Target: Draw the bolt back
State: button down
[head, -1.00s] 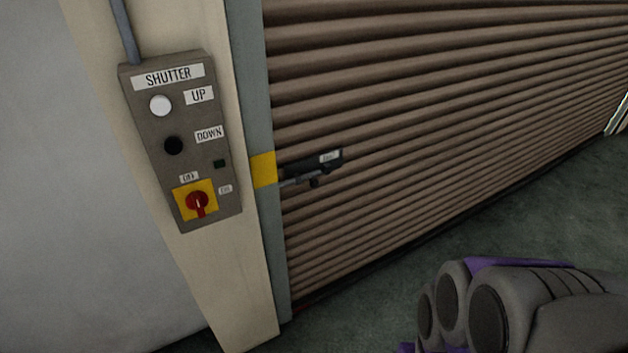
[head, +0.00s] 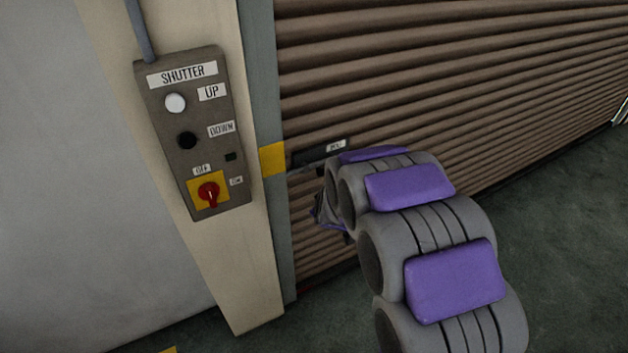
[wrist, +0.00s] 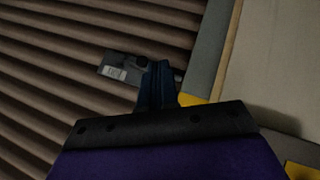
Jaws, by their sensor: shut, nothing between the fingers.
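The bolt (head: 310,157) is a dark bar with a small white label, mounted on the brown shutter beside the yellow patch (head: 272,158) of the door frame. In the wrist view the bolt plate (wrist: 120,69) with its label and a dark round knob (wrist: 142,62) shows just beyond my fingers. My gripper (wrist: 158,66) is shut and empty, its fingertips overlapping the bolt near the knob. I cannot tell whether they touch it. In the head view my gripper (head: 322,212) is mostly hidden behind my arm, just below the bolt, and my arm covers the bolt's lower right part.
A grey control box (head: 195,133) labelled SHUTTER is on the cream post left of the bolt. It has a white UP button, a black DOWN button and a red switch (head: 209,194) on a yellow plate. The ribbed shutter (head: 450,60) spans the right. Open floor (head: 560,215) lies in front.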

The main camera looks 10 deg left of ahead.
jog(key=w+a+f+n+t+h+p, duration=0.1)
jog(key=w+a+f+n+t+p, duration=0.15)
jog(key=w+a+f+t, duration=0.35)
jog(key=shift+s+a+f+n+t+h+p, duration=0.1)
jog(key=shift+s+a+f+n+t+p, duration=0.25)
jog(key=shift+f+n+t, duration=0.65)
jog(key=shift+s+a+f+n+t+h+p, duration=0.15)
jog(key=shift+a+f+n+t, duration=0.3)
jog(key=shift+n, duration=0.9)
jog(key=shift+s+a+f+n+t+h+p, duration=0.1)
jog(key=shift+s+a+f+n+t+p, duration=0.2)
jog(key=shift+f+n+t, duration=0.65)
jog(key=shift+w+r+n+g, duration=0.1)
jog(key=shift+r+n+g, duration=0.15)
jog(key=shift+g, duration=0.05)
jog(key=w+d+r+b, duration=0.1)
jog(key=w+d+b, duration=0.1)
jog(key=w, duration=1)
jog(key=shift+w+d+r+b, duration=0.3)
jog(key=shift+d, duration=0.1)
